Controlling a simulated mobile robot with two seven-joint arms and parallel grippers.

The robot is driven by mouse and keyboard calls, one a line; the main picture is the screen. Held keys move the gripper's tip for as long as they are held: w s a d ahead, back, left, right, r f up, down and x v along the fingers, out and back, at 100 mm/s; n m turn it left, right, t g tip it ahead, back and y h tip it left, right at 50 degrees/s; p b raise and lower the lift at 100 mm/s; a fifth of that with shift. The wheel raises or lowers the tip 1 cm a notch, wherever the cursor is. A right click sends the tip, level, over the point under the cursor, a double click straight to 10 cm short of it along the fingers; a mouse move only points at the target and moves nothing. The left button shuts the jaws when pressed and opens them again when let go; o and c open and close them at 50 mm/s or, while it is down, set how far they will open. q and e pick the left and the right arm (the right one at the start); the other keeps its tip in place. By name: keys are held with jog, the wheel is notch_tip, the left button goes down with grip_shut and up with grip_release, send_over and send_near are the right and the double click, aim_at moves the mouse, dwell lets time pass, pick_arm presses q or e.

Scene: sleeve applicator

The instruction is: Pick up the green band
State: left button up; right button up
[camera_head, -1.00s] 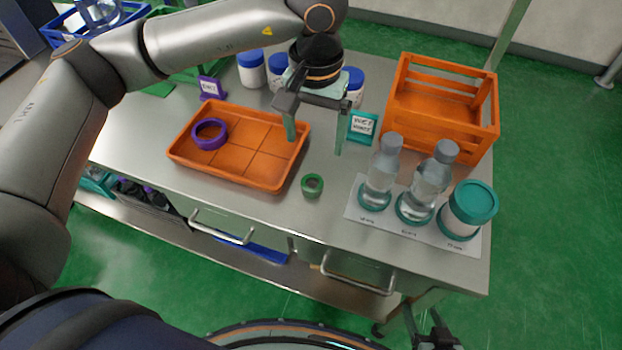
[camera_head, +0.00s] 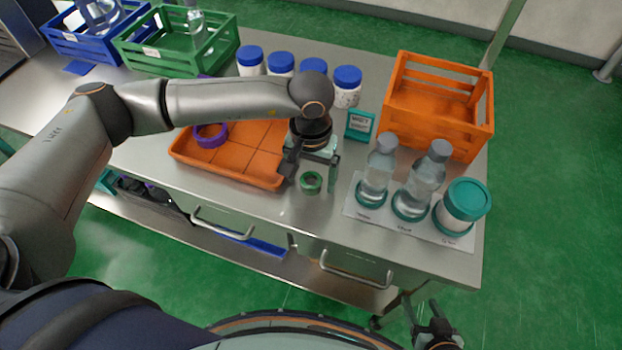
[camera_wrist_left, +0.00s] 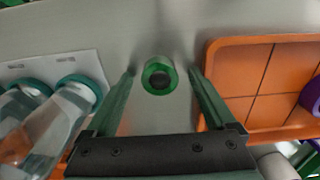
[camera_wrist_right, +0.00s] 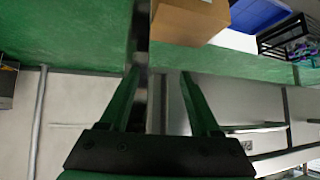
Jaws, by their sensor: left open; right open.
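The green band (camera_head: 310,182) is a small ring on the metal table, just right of the orange tray. It also shows in the left wrist view (camera_wrist_left: 159,76), between and just beyond the fingertips. My left gripper (camera_head: 312,178) is open over the band, with its fingers pointing down on either side of it. In the left wrist view the gripper (camera_wrist_left: 160,76) has nothing between its fingers touching them. My right gripper (camera_head: 434,328) is open and empty, low at the front right, away from the table top; its fingers also show in the right wrist view (camera_wrist_right: 158,75).
The orange tray (camera_head: 183,157) with a purple band (camera_head: 209,137) lies left of the gripper. Bottles with teal bands (camera_head: 377,170) stand on a white card to the right.

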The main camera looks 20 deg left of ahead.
pick_arm(q)
jog(key=shift+c, duration=0.3)
grip_shut()
dwell(0.4)
